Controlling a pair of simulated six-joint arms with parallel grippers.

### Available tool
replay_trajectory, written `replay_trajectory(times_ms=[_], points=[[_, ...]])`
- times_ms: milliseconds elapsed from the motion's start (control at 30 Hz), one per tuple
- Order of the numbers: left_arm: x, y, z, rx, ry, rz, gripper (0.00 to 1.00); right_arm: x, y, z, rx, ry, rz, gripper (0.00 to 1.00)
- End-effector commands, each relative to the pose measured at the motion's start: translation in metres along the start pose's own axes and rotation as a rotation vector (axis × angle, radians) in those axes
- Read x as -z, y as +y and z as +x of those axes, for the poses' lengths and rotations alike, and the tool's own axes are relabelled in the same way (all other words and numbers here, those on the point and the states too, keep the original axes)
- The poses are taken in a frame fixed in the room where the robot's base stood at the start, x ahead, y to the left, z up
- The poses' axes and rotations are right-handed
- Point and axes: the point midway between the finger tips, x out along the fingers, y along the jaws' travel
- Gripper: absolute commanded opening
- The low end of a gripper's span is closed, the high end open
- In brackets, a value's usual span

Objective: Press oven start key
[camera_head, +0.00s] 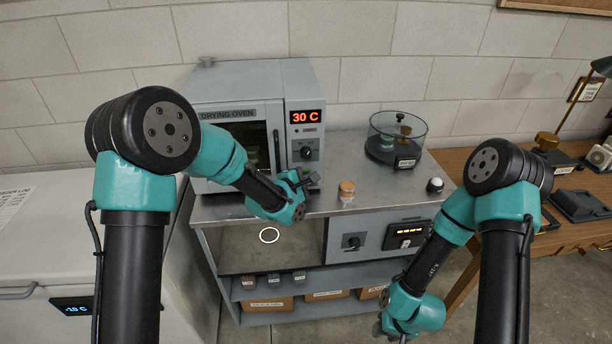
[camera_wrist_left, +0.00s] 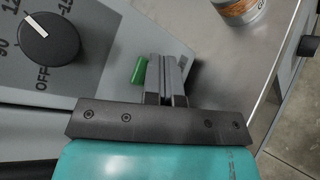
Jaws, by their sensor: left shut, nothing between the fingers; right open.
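The drying oven (camera_head: 240,100) stands on the metal bench top, with a red 30 C display (camera_head: 307,117) and a black dial (camera_head: 306,153) on its right panel. My left gripper (camera_head: 308,180) is at the panel's lower part. Its fingers (camera_wrist_left: 167,67) are shut and empty, just right of the green key in the wrist view; I cannot tell whether they touch it. My right gripper (camera_head: 380,330) hangs low in front of the bench, open, its fingers small in view.
An orange-and-white jar (camera_head: 346,189) stands right of my left gripper. A round glass vessel (camera_head: 397,138) and a small black-and-white item (camera_head: 435,186) are farther right on the bench top (camera_head: 385,195). A white freezer (camera_head: 50,225) is left, a wooden desk (camera_head: 470,155) right.

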Motion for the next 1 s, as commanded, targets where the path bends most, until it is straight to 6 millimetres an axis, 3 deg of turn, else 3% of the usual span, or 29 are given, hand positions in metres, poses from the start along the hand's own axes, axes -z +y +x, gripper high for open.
replay_trajectory(times_ms=[1000], points=[[-0.017, -0.016, -0.022, 0.001, -0.002, 0.0, 0.0, 0.0, 0.0, 0.0, 0.0, 0.0, 0.0, 0.43]])
